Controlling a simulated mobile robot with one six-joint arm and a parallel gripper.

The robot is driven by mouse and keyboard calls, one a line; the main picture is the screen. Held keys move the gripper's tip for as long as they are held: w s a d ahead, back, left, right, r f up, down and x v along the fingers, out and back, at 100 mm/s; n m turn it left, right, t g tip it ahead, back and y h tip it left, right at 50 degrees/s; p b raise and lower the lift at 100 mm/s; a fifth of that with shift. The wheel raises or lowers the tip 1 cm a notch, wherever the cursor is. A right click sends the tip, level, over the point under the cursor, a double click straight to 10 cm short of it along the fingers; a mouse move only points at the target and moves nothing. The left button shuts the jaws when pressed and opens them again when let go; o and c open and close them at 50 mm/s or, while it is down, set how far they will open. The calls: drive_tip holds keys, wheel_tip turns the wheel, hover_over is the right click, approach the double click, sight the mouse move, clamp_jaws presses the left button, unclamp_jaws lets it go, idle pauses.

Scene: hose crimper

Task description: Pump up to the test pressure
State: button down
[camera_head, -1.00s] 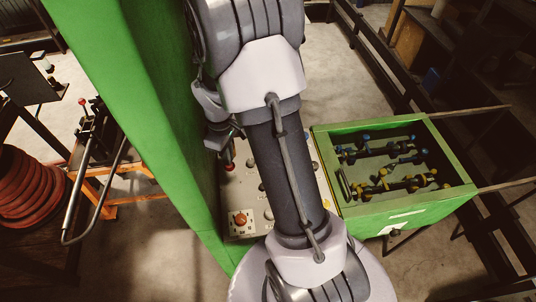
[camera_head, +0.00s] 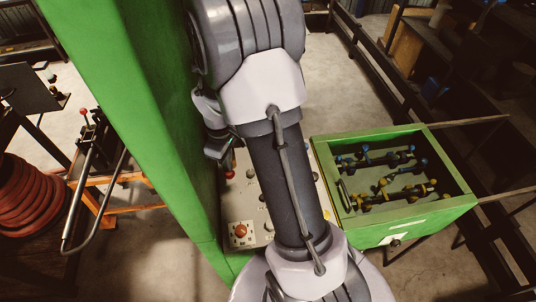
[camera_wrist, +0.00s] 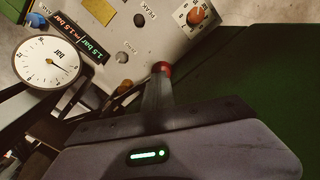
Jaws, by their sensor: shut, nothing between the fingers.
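A grey control panel (camera_head: 240,208) lies under my arm, beside the green post. In the wrist view, the panel (camera_wrist: 148,20) carries a round white pressure gauge (camera_wrist: 47,63) marked bar and a small display (camera_wrist: 80,45) with a green and a red figure, both seeming to read 1.5 bar. My gripper (camera_head: 217,147) is over the panel; its dark fingers (camera_wrist: 157,90) are shut and empty. A red ball knob (camera_head: 229,174) is just below it; in the wrist view the red knob (camera_wrist: 162,68) shows at the fingertips. I cannot tell whether they touch.
The green post (camera_head: 150,120) stands close left of my arm. An orange rotary knob (camera_head: 240,230) sits on the panel. A green box (camera_head: 400,235) with fittings stands right. Left of the post are a long-handled lever unit (camera_head: 84,190) and a red hose coil (camera_head: 30,200).

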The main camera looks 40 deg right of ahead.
wheel_tip(320, 180, up, 4)
drive_tip(key=shift+w+d+f+p, duration=0.1)
drive_tip(key=shift+w+f+p, duration=0.1)
drive_tip(key=shift+p, duration=0.7)
drive_tip(key=shift+f, duration=0.25)
drive_tip(key=shift+b, duration=0.3)
wheel_tip(320, 180, down, 11)
drive_tip(key=s+b, duration=0.2)
drive_tip(key=b, duration=0.7)
drive_tip(key=r+p, duration=0.3)
drive_tip(key=r, duration=0.1)
drive_tip(key=w+r+p, duration=0.1)
drive_tip(key=r+p, duration=0.2)
drive_tip(key=w+r+p, duration=0.1)
drive_tip(key=r+p, duration=0.2)
drive_tip(key=r, duration=0.1)
drive_tip(key=shift+r, duration=0.3)
drive_tip(key=shift+f, duration=0.25)
